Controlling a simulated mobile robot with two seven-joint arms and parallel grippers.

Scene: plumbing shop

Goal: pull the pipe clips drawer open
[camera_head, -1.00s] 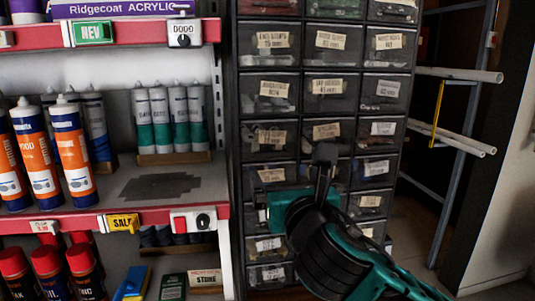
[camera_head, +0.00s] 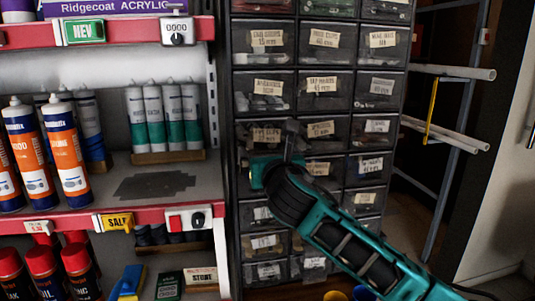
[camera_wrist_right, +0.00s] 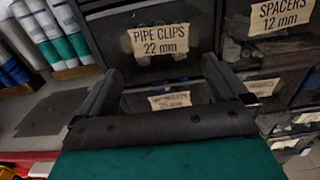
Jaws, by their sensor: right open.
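The pipe clips drawer (camera_wrist_right: 158,40) is a dark, see-through-fronted drawer with a cream "PIPE CLIPS 22 mm" label, at top centre in the right wrist view. It looks shut. In the head view it appears to be the left-column drawer (camera_head: 266,135) just above my right gripper (camera_head: 288,145), though the label is too small to read there. My right gripper (camera_wrist_right: 162,78) is open and empty, its two dark fingers pointing at the cabinet, spread across the lower part of this drawer. I cannot tell whether they touch it. My left gripper is not in view.
The spacers drawer (camera_wrist_right: 268,22) is to the right, and another labelled drawer (camera_wrist_right: 170,100) is below between the fingers. Shelves (camera_head: 150,208) with tubes and cans stand left of the drawer cabinet. A pipe rack (camera_head: 465,110) stands at right.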

